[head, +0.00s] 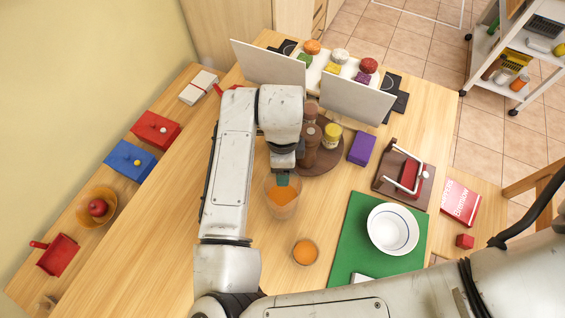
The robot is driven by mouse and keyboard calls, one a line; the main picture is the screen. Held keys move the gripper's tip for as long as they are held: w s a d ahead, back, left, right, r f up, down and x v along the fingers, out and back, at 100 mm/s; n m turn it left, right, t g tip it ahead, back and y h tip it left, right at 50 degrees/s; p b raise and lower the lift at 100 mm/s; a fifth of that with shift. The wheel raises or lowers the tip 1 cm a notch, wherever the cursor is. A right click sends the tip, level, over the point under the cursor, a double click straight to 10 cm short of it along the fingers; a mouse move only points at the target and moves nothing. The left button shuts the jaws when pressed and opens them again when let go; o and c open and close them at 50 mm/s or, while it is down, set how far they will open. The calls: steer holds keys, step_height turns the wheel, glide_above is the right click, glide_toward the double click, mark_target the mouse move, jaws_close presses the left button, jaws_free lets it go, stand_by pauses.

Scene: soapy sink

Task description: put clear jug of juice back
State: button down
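The clear jug of juice (284,207) stands near the middle of the wooden table, with orange juice in it. My gripper (283,181) is at the far side of its rim, pointing down. The fingers are small and partly hidden by the arm and jug, so I cannot tell whether they are closed on the jug. A small glass of orange juice (305,252) stands nearer, to the right of the jug. A round brown wooden tray (329,165) lies just behind the jug and carries bottles and a yellow jar (332,135).
A purple box (361,148) stands right of the tray. A green mat (345,238) holds a white bowl (393,229). White panels (356,100) stand behind, before several colored foods. The left shelf holds red and blue boxes (131,158). Bare table lies left of my arm.

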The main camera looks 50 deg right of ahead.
steer(key=shift+f, duration=0.2)
steer(key=shift+c, duration=1)
jaws_free()
step_height(320, 180, up, 12)
steer(key=shift+w+d+r, duration=0.1)
steer(key=shift+w+r, duration=0.05)
